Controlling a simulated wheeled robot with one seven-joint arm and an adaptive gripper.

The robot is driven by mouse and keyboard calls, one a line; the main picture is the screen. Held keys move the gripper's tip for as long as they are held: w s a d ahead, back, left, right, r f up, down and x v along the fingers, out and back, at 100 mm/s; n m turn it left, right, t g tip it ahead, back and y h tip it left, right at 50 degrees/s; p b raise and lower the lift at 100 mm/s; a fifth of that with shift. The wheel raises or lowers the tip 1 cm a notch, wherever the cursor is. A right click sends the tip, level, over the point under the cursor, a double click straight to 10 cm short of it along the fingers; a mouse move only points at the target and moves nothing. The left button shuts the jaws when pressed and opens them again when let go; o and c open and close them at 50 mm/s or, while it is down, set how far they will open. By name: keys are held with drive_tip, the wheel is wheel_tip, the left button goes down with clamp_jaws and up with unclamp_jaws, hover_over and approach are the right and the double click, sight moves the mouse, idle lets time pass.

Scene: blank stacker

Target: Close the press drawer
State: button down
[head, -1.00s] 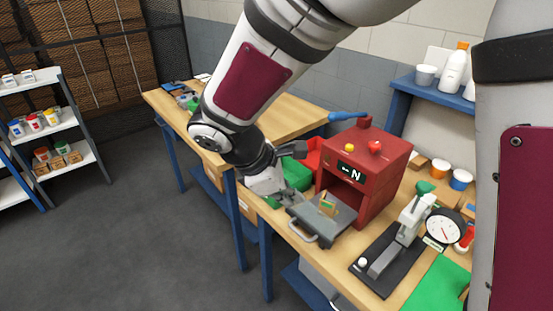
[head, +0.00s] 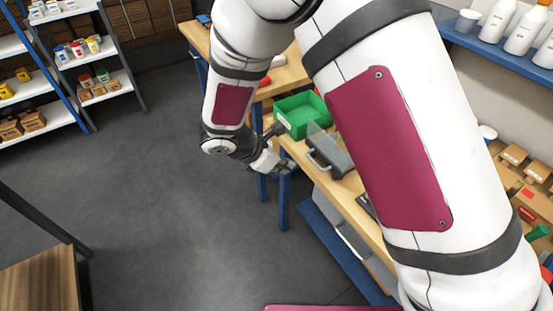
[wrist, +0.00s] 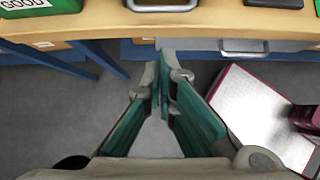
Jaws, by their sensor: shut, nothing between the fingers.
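The press body is hidden behind my arm in the head view. My gripper (head: 284,167) is shut and empty, out in front of the bench edge, left of the drawer handle and apart from it. In the wrist view my gripper (wrist: 160,85) has its teal-padded fingers together at the tips, over the floor, short of the bench.
A green bin (head: 300,114) stands on the bench left of the drawer; its GOOD label shows in the wrist view. Another handle (wrist: 243,48) sits below the bench edge. Shelves (head: 85,60) stand far left.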

drive_tip(key=w+d+f+p, duration=0.1)
drive_tip(key=w+d+f, duration=0.2)
drive_tip(key=d, duration=0.2)
drive_tip(key=shift+f, duration=0.2)
drive_tip(key=shift+w+d, duration=0.1)
drive_tip(key=shift+w, duration=0.05)
drive_tip(key=w+d+b, duration=0.1)
drive_tip(key=w+d, duration=0.1)
drive_tip(key=d, duration=0.1)
drive_tip(key=w+d+b, duration=0.1)
drive_tip(key=w+d, duration=0.1)
drive_tip(key=d, duration=0.1)
drive_tip(key=w+d, duration=0.3)
drive_tip(key=d, duration=0.1)
drive_tip(key=shift+b, duration=0.4)
drive_tip(key=shift+d, duration=0.25)
